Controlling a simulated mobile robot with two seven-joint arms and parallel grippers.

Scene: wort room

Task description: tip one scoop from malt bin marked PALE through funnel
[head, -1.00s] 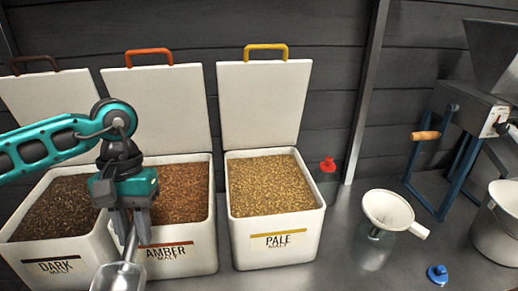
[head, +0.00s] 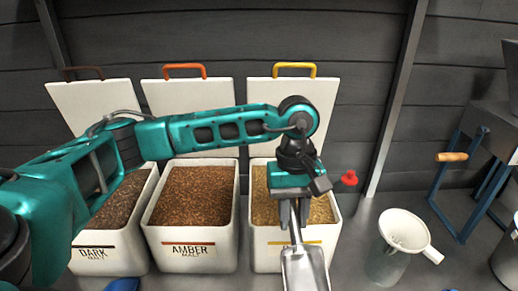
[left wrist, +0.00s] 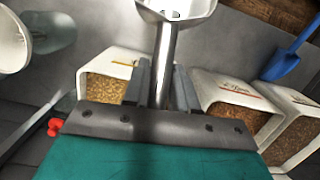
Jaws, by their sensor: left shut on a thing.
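My left gripper (head: 293,222) is shut on the handle of a metal scoop (head: 306,270), in front of the PALE bin. The scoop's bowl looks bare and points toward the lower edge of the head view. In the left wrist view the handle (left wrist: 164,50) runs between the fingers. The PALE bin (head: 268,257) is open and holds light grain; my gripper covers part of the grain and its label. A white funnel (head: 402,225) sits on a clear glass vessel (head: 382,266), right of the bin and apart from the scoop. My right gripper is not in view.
The AMBER bin (head: 190,262) and DARK bin (head: 108,264) stand open to the left, under my left arm. A small red object (head: 349,177) is right of the PALE bin. A blue-legged mill (head: 478,165) stands at the right. A blue scoop (left wrist: 290,58) shows in the left wrist view.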

